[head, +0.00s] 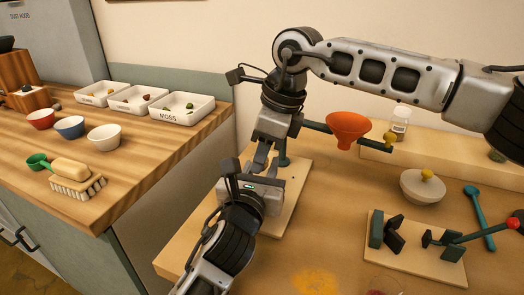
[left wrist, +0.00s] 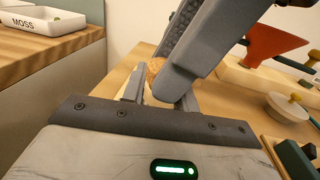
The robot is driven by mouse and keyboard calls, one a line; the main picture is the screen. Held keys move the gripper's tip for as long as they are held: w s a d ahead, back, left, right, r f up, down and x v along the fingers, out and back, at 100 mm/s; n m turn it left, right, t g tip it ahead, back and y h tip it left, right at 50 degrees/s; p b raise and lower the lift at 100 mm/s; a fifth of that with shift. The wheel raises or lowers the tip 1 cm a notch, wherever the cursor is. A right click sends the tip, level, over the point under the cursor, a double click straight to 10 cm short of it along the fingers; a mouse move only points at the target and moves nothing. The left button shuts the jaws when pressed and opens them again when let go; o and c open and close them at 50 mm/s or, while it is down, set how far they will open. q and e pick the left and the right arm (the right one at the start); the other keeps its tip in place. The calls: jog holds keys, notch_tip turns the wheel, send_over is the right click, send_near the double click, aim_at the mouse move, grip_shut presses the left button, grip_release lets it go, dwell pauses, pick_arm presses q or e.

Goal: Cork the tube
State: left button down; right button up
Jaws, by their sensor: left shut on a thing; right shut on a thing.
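My right gripper (head: 264,157) points down just above and behind my left gripper (head: 262,177), close to the middle of the head view. In the left wrist view, a tan, speckled cork (left wrist: 154,70) shows at the fingertips of my right gripper (left wrist: 172,78), which is shut on it. My left gripper (left wrist: 156,92) is shut just below, its two fingers on either side of the cork in the picture. The tube between them is hidden by the fingers and cannot be made out. I cannot tell whether cork and tube touch.
An orange funnel (head: 348,130) sits on a holder right of my grippers. A lidded bowl (head: 423,186), teal spoon (head: 478,215) and board with dark clamps (head: 441,270) stand further right. Bowls, a brush (head: 78,184) and trays (head: 181,108) are on the left counter.

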jog(key=shift+s+f, duration=0.1)
jog(key=shift+f, duration=0.35)
jog(key=shift+r, duration=0.2)
jog(key=shift+r, duration=0.5)
dwell(0.7)
jog(key=shift+f, duration=0.85)
dwell(0.5)
jog(key=shift+r, duration=0.3)
jog(key=shift+r, duration=0.45)
dwell(0.8)
